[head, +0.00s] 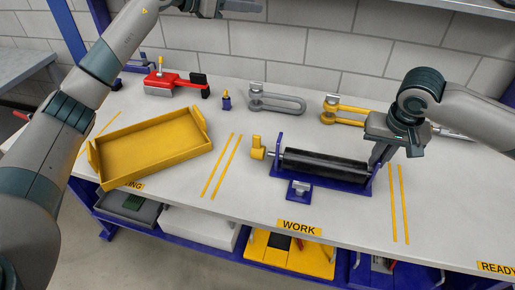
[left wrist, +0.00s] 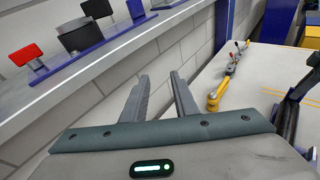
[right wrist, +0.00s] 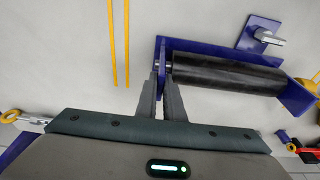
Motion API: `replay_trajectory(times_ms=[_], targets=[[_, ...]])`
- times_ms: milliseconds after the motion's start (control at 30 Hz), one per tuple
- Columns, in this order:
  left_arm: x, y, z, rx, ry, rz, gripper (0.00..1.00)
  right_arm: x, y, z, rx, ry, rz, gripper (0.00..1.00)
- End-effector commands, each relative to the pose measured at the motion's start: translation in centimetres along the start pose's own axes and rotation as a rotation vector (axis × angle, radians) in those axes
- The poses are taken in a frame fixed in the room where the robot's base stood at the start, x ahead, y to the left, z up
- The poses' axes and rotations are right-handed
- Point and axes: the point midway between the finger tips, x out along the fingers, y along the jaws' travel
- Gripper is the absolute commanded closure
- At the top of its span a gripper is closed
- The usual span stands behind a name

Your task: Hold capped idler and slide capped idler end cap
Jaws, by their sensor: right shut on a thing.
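The capped idler is a black roller (head: 325,164) lying level in a blue cradle (head: 330,190) on the bench; it also shows in the right wrist view (right wrist: 225,75). A yellow piece, apparently the end cap (head: 257,148), is at its left end, near a short bare shaft. My right gripper (right wrist: 160,76) is shut at the idler's other end, beside the cradle's end plate; the exact grip is partly hidden by the fingers. My left gripper (left wrist: 158,82) is open and empty, high near the back wall, away from the idler.
A yellow tray (head: 150,182) stands at left. Behind are a red tool (head: 170,84), a grey shackle-like part (head: 275,102) and a yellow one (head: 345,108). A small blue block (head: 299,190) sits before the cradle. Bench between tray and cradle is clear. A shelf (head: 450,8) overhangs.

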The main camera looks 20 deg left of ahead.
Motion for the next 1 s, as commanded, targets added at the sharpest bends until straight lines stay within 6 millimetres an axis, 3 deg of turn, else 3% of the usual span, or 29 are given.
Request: replay_trajectory(times_ms=[200, 333, 600, 800, 1000], targets=[[2.5, -7.7, -3.9, 0.150, 0.249, -0.163, 0.73, 0.0, 0.0, 0.0, 0.000, 0.000, 0.000, 1.00], [2.9, -12.1, -7.0, 0.246, 0.422, -0.261, 0.73, 0.0, 0.0, 0.0, 0.000, 0.000, 0.000, 1.00], [0.5, -19.6, -13.8, 0.442, 0.829, -0.453, 0.73, 0.0, 0.0, 0.0, 0.000, 0.000, 0.000, 1.00], [-2.4, -22.5, -16.9, 0.537, 1.072, -0.541, 0.73, 0.0, 0.0, 0.0, 0.000, 0.000, 0.000, 1.00], [-4.1, -23.4, -18.1, 0.579, 1.190, -0.573, 0.73, 0.0, 0.0, 0.0, 0.000, 0.000, 0.000, 1.00]])
